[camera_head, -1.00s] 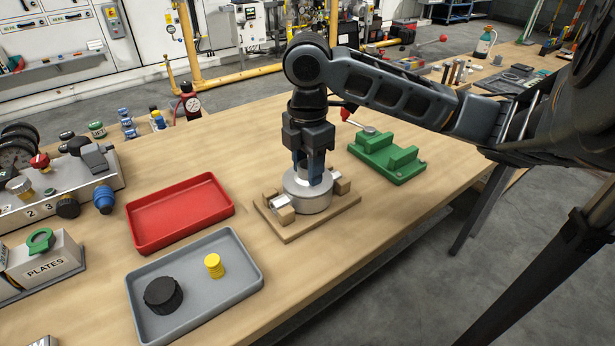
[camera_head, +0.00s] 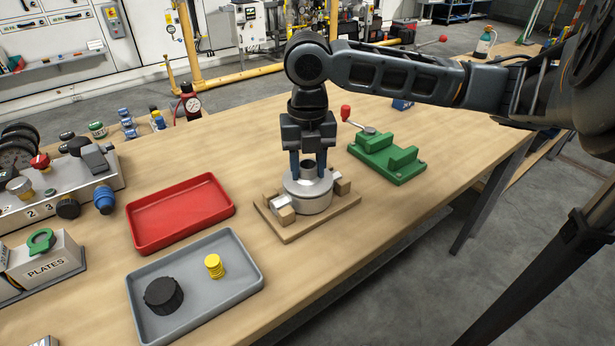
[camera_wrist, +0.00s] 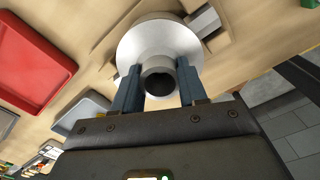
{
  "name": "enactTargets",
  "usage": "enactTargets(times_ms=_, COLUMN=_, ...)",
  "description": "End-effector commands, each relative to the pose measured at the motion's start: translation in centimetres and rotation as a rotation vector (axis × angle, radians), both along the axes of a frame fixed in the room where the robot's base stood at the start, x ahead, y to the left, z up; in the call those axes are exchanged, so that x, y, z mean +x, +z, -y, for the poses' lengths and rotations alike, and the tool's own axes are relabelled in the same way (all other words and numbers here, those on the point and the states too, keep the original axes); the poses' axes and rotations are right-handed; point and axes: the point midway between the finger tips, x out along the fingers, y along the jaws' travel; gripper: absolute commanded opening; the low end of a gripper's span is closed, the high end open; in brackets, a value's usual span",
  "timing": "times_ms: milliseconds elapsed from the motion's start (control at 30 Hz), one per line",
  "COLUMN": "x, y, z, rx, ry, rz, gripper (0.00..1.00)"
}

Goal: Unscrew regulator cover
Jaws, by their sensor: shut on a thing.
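The regulator (camera_head: 308,198) is a round silver body standing upright in a wooden holder (camera_head: 290,232) on the bench. A narrower grey hollow neck rises from the middle of its top, and it shows in the wrist view (camera_wrist: 159,83). My gripper (camera_head: 308,174) points straight down from above, its two blue fingers on opposite sides of this neck. The gripper is shut on the neck, which I take to be part of the regulator cover. I cannot see any gap between cover and body. The inner finger faces are hidden.
A red tray (camera_head: 180,240) is empty. A grey tray (camera_head: 212,309) holds a black ribbed cap (camera_head: 163,295) and a yellow stack (camera_head: 214,266). A green fixture (camera_head: 387,157) stands right of the regulator. Bare bench lies in front of the holder.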

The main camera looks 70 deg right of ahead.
Motion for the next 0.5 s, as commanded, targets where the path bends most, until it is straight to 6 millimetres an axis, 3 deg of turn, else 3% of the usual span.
enactTargets(times_ms=500, x=0.0, y=1.6, z=0.0, rx=0.0, ry=-0.002, rz=0.001, gripper=0.05)
